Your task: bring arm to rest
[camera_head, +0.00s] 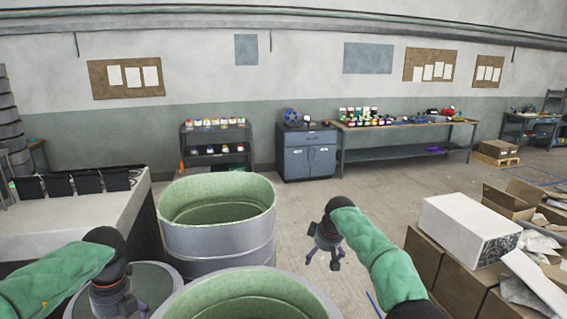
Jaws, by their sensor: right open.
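My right arm, in a green sleeve (375,245), comes in from the lower right. My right gripper (322,262) hangs down over the floor, open and empty, to the right of the green-lined moulds. My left arm, also in a green sleeve (55,278), comes in from the lower left. My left gripper (122,305) points down over a round grey-green top at the bottom edge. Its fingertips are partly cut off by the frame, so its jaws cannot be made out.
A large round mould (217,228) stands left of centre, and a nearer mould (245,297) at the bottom. Cardboard boxes (465,285) and a white box (467,229) crowd the right. A white-topped counter (60,222) is at left. Open floor (330,194) lies beyond my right gripper.

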